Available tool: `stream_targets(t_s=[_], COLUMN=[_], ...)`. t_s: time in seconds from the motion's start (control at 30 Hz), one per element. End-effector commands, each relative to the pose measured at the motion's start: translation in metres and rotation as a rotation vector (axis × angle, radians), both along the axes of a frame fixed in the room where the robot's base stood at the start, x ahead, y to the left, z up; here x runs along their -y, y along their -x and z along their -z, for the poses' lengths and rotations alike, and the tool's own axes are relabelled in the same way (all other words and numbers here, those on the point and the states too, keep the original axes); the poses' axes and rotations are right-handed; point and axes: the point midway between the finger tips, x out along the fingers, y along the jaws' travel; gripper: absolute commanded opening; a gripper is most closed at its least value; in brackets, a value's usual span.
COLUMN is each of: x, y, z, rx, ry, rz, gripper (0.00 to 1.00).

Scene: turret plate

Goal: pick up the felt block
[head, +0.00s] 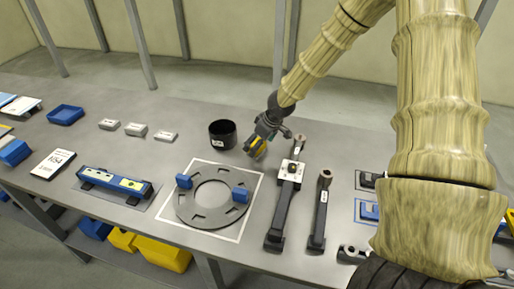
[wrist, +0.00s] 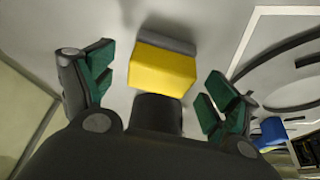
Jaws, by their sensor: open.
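The block that looks like the felt block is yellow with a grey strip along one side (wrist: 163,70). It lies on the grey table, and its yellow also shows in the head view (head: 259,150), partly covered by my gripper. In the wrist view my gripper (wrist: 161,88) is open, with green-padded fingers on the left and right of the block. Gaps show between the block and both fingers, so neither appears to touch it. In the head view my gripper (head: 257,143) is low over the table at the block.
A black cup (head: 222,136) stands just left of my gripper. A grey ring plate with blue blocks (head: 190,212) lies in front. Dark wrench-like tools (head: 279,221) lie to the right. Several small light blocks (head: 136,129) are farther left, with bare table between.

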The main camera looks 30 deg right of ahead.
Motion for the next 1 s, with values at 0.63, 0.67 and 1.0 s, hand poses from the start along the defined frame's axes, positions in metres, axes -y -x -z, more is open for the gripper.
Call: stream_targets(t_s=[0.63, 0.67, 1.0], x=[-0.003, -0.003, -0.003], y=[-0.008, -0.008, -0.008], z=[0.021, 0.021, 0.020], rx=[0.001, 0.001, 0.001], ry=[0.000, 0.000, 0.000], rz=[0.000, 0.000, 0.000], gripper=[0.82, 0.77, 0.33])
